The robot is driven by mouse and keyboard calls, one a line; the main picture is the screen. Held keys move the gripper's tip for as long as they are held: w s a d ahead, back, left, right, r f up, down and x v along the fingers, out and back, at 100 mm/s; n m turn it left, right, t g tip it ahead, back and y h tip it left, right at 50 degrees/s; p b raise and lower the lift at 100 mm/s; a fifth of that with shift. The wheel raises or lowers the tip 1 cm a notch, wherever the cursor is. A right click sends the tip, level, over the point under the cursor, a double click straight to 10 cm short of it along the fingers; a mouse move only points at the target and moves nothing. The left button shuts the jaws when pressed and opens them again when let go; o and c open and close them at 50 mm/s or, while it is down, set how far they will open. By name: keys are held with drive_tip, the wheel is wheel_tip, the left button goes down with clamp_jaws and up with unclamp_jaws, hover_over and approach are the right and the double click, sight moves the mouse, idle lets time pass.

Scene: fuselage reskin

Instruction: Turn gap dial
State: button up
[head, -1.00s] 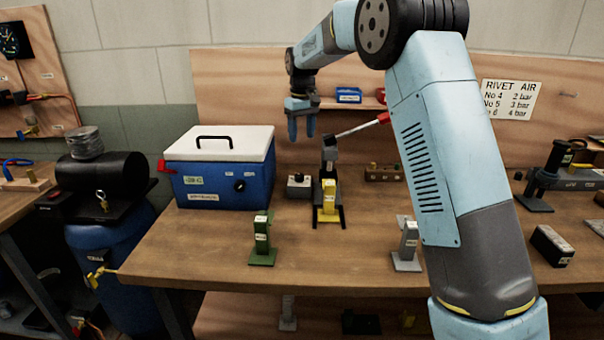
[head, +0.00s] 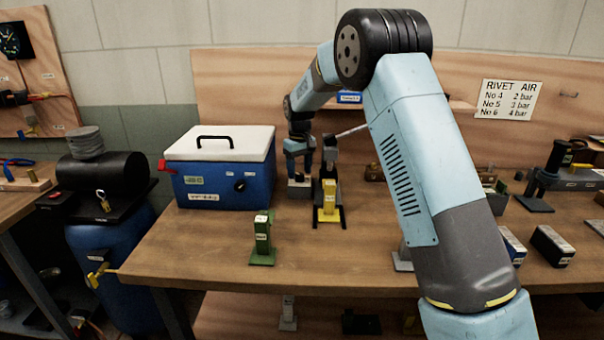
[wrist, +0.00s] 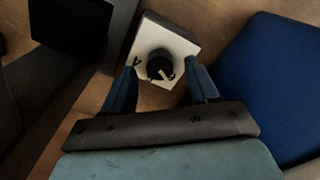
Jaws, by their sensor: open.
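The gap dial (wrist: 160,66) is a round black knob with a pale pointer mark on a small white-topped box (wrist: 184,47). In the wrist view the dial sits between the two blue fingers of my gripper (wrist: 160,80). The fingers are open, one on each side, with gaps between them and the knob. In the head view my gripper (head: 299,172) points down over the small box (head: 300,189), and its fingers hide the dial there.
A blue cooler-like box (head: 225,170) with a white lid stands close left of my gripper. A dark lever tool with a yellow block (head: 328,202) stands close right. A green stand (head: 262,240) is in front. The bench (head: 190,250) is clear at front left.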

drive_tip(key=shift+f, duration=0.8)
drive_tip(key=c, duration=1)
drive_tip(key=shift+d, duration=0.3)
drive_tip(key=shift+c, duration=0.2)
drive_tip(key=shift+a, duration=0.15)
